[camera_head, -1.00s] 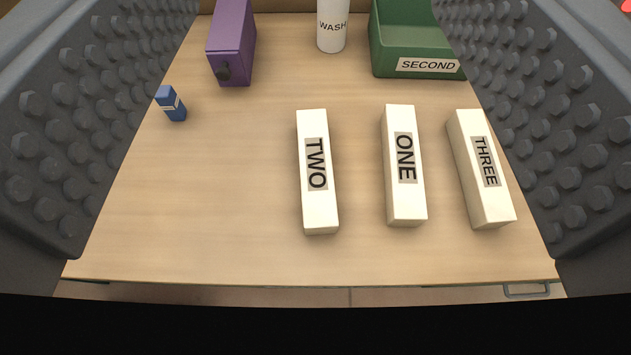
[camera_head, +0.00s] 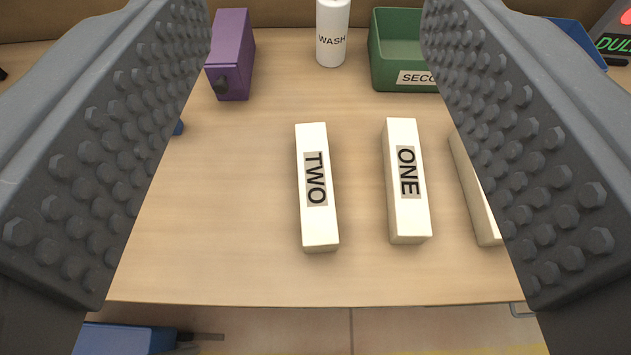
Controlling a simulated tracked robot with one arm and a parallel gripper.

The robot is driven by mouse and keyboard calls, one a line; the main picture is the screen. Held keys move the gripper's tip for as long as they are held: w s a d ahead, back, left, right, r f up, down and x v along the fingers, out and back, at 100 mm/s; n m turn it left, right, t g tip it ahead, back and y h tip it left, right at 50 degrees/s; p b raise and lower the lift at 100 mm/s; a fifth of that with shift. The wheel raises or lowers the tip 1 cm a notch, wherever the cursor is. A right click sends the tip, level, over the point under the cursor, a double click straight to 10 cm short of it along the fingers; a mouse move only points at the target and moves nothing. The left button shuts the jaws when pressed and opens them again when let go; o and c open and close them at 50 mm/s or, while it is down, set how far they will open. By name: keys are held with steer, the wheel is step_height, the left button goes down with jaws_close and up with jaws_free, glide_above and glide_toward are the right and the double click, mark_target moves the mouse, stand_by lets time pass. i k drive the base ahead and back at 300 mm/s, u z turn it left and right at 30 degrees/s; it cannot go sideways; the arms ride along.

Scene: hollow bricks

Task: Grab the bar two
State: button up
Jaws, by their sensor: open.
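The bar two (camera_head: 317,222) is a long cream block with a grey label reading TWO, lying on the table near the middle of the view. My gripper (camera_head: 317,150) is open, with one studded grey jaw at the left and one at the right of the picture. Bar two and bar one (camera_head: 408,218) both show in the gap between the jaws. Neither jaw appears to touch a bar. Bar three (camera_head: 472,195) lies at the right, its label hidden behind the right jaw.
A purple box (camera_head: 232,50), a white WASH bottle (camera_head: 332,30) and a green bin (camera_head: 400,50) stand at the back of the wooden table (camera_head: 220,230). The table left of bar two is clear.

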mark_target(317, 208)
steer(key=z, duration=0.45)
steer(key=k, duration=1.15)
steer(key=z, duration=0.3)
steer(key=i, duration=0.75)
steer(key=u, duration=0.25)
